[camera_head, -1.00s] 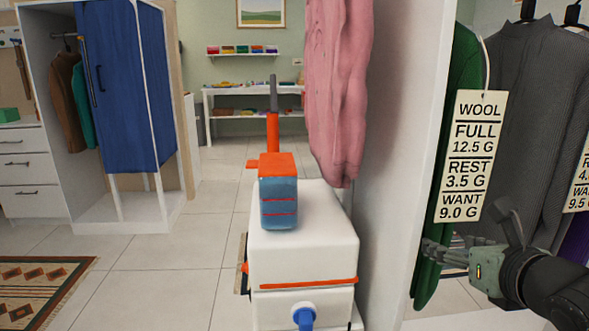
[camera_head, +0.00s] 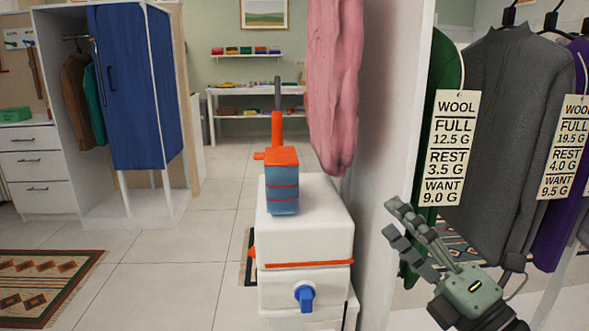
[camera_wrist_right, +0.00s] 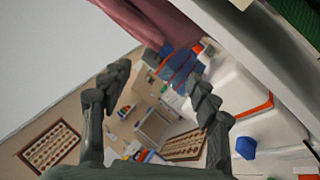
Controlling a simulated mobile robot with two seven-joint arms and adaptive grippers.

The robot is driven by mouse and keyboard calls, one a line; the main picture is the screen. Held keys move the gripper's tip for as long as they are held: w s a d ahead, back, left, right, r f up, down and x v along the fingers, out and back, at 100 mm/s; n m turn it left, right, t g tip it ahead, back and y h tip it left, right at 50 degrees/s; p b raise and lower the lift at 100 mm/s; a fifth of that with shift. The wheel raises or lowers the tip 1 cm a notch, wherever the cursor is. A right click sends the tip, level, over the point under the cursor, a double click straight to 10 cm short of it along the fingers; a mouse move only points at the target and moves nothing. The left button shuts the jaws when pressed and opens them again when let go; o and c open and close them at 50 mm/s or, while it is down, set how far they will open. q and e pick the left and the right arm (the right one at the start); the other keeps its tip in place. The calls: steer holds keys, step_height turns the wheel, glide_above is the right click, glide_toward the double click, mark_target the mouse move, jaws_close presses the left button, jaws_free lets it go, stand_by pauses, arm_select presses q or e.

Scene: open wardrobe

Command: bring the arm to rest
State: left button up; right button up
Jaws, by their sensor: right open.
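My right gripper (camera_head: 400,222) is at the lower right of the head view, its arm mostly below the frame edge. It points up and left, with its fingers apart and nothing between them. It is in front of the green garment (camera_head: 412,275) and the white panel's edge; I cannot tell if it touches either. In the right wrist view the two fingers (camera_wrist_right: 163,85) are spread wide, with the room seen tilted between them. My left gripper is not in view.
A grey sweater (camera_head: 490,120) and a purple garment (camera_head: 556,235) hang at right with paper tags. A pink garment (camera_head: 334,80) hangs left of the white panel (camera_head: 393,110). A white box (camera_head: 305,235) carries a blue-and-orange device (camera_head: 282,190). Floor at left is open.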

steer(key=w+d+f+m+h, duration=0.2)
steer(key=d+f+m+h, duration=1.1)
steer(key=m, duration=0.6)
steer(key=s+d+f+m+g+h, duration=0.3)
steer(key=d+f+m+g+h, duration=0.15)
steer(key=f, duration=0.65)
steer(key=s+a+f+m+g+y, duration=0.2)
steer(key=s+f+g, duration=0.3)
steer(key=s+f, duration=0.4)
steer(key=s+a+f+m+g+y, duration=0.2)
steer(key=s+a+f+g, duration=0.2)
steer(key=s+f, duration=0.6)
step_height(320, 180, down, 5)
steer(key=shift+s+a+r+g+y+p, duration=0.15)
steer(key=shift+s+g+y+p, duration=0.2)
steer(key=shift+g, duration=0.8)
